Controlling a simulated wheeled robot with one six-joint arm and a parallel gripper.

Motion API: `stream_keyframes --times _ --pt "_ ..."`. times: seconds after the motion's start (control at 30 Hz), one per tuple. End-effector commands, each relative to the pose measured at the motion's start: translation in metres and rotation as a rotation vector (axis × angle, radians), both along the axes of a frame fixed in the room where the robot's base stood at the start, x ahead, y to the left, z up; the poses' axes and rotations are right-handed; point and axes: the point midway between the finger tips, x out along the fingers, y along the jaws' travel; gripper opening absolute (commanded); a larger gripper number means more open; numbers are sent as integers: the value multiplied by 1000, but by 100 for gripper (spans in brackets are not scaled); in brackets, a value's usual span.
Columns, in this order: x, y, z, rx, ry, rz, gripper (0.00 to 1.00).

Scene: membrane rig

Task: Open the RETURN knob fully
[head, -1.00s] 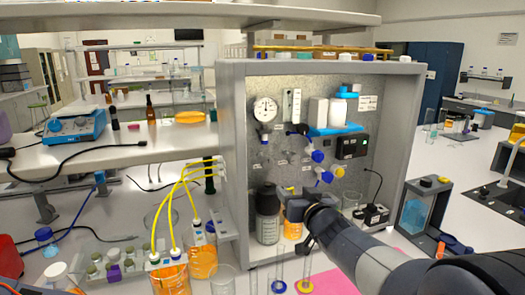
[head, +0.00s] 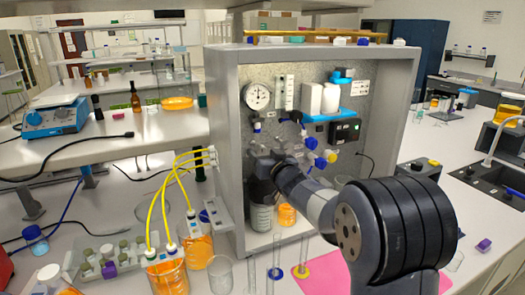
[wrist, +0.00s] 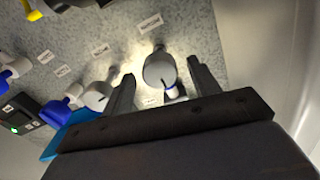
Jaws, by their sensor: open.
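The grey panel (head: 268,120) carries several valve knobs; their labels are too small to read, so I cannot tell which is RETURN. In the wrist view, a round pale knob (wrist: 160,68) with a dark line shows between the fingertips of my gripper (wrist: 163,85). The gripper is open, with a finger on each side of the knob; contact is not clear. A second pale knob with a blue part (wrist: 95,96) is just left of the left finger. In the head view my gripper (head: 264,160) is at the panel's lower left and hides what is behind it.
A round gauge (head: 257,96) is above my gripper. Blue knobs (head: 310,142), a yellow knob (head: 330,156) and a black box with a green light (head: 345,131) are to its right. A dark-capped bottle (head: 262,216) and orange beaker (head: 287,215) stand below. The cabinet's left wall (head: 226,150) is close.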

Motion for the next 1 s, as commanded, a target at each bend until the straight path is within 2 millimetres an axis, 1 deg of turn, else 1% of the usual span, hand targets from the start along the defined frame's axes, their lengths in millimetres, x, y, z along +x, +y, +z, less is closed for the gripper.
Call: stream_keyframes --times 0.13,0.43,0.47,1.0 --pt "8 4 0 0 0 1 58" --pt "9 4 0 0 0 1 58" --pt "9 4 0 0 0 1 56" --pt "9 4 0 0 0 0 13"
